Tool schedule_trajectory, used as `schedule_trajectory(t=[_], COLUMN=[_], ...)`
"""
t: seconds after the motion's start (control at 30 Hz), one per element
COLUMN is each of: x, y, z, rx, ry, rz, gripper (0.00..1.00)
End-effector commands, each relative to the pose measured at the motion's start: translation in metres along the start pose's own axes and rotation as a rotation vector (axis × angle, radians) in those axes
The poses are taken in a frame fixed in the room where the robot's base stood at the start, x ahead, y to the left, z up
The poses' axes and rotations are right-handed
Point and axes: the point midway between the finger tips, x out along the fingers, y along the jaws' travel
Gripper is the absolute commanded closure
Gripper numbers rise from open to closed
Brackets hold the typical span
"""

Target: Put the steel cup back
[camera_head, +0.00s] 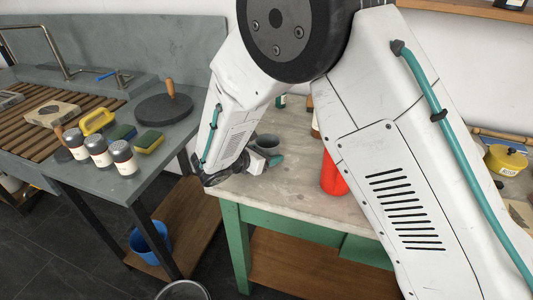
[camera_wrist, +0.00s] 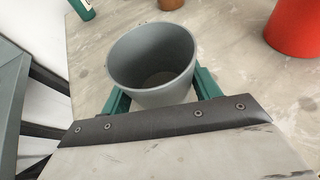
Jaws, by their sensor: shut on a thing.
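The steel cup (camera_wrist: 152,62) is a plain grey open cup, upright and empty inside in the wrist view. My gripper (camera_wrist: 160,92) has its green fingers on either side of the cup and is shut on it. In the head view the cup (camera_head: 266,142) shows small near the left corner of the green-legged table, with my gripper (camera_head: 268,160) beside it. My arm hides part of the table there. I cannot tell whether the cup's base touches the tabletop.
A red container (camera_head: 332,175) stands to the right on the table (camera_head: 290,190). A brown container (camera_wrist: 171,4) and a green one (camera_wrist: 82,8) stand behind the cup. Left, across a gap, a grey bench (camera_head: 185,125) holds several shaker tins (camera_head: 122,157), sponges (camera_head: 149,141) and a round black disc (camera_head: 165,108).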

Motion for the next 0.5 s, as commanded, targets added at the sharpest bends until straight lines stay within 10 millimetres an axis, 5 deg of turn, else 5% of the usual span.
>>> schedule_trajectory(t=[0.1,0.13,0.2,0.5], x=[0.0012,0.0012,0.0011,0.0006], y=[0.0000,0.0000,0.0000,-0.0001], z=[-0.0030,-0.0029,-0.0027,-0.0012], rx=[-0.001,-0.001,0.000,0.000], ry=[0.000,0.000,0.000,0.000], rz=[0.000,0.000,0.000,0.000], gripper=[0.65,0.33,0.16,0.16])
